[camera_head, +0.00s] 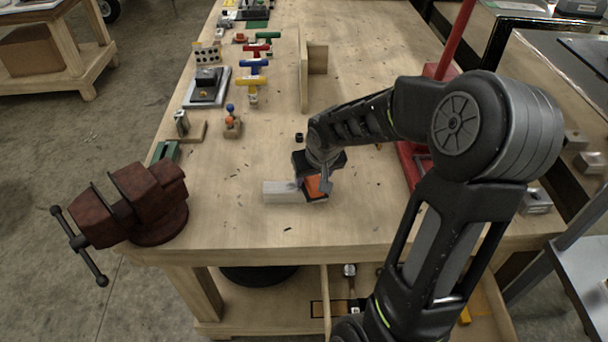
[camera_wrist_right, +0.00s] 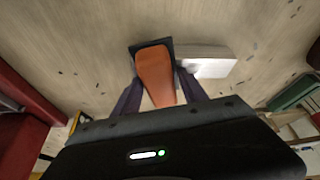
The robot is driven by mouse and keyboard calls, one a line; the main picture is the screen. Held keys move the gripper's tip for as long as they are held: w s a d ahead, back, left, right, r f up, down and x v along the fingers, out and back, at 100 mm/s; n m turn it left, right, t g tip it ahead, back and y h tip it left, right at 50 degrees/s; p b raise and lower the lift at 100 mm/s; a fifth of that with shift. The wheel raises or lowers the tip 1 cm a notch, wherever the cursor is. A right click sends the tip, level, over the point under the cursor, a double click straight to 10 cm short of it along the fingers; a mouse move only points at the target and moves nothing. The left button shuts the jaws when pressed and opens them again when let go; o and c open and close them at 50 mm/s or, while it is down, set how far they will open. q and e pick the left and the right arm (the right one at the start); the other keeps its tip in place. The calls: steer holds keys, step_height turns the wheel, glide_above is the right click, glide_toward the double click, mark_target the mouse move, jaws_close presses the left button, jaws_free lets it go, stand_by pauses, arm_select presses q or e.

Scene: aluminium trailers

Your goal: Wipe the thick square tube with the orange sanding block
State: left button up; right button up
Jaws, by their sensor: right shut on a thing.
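The thick square tube (camera_head: 281,192) is a short pale grey bar lying on the wooden workbench near its front edge. It also shows in the right wrist view (camera_wrist_right: 208,66). The orange sanding block (camera_head: 315,187) is at the tube's right end in the head view; its orange top and dark base show in the right wrist view (camera_wrist_right: 155,72). My right gripper (camera_head: 322,180) is shut on the sanding block, with a finger on each side. The block is right beside or over the tube's end; I cannot tell whether they touch. My left gripper is not in view.
A dark red vise (camera_head: 140,203) is clamped at the bench's front left corner. A red stand (camera_head: 412,165) is on the right. Several coloured T-handled tools (camera_head: 252,82) and small fixtures line the left side. A wooden upright board (camera_head: 304,75) stands further back. Bench around the tube is mostly clear.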

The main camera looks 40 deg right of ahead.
mark_target(295, 192)
steer(key=shift+s+d, duration=0.35)
steer(key=shift+d, duration=0.15)
stand_by(0.3)
steer(key=shift+w+a+f+b, duration=0.25)
steer(key=shift+w+a+b, duration=0.4)
steer(key=shift+b, duration=0.35)
steer(key=shift+w+a+b, duration=0.3)
steer(key=shift+a+b, duration=0.25)
steer(key=shift+a, duration=0.1)
steer(key=shift+w+a+r, duration=0.1)
steer(key=shift+a, duration=0.15)
steer(key=shift+a, duration=0.1)
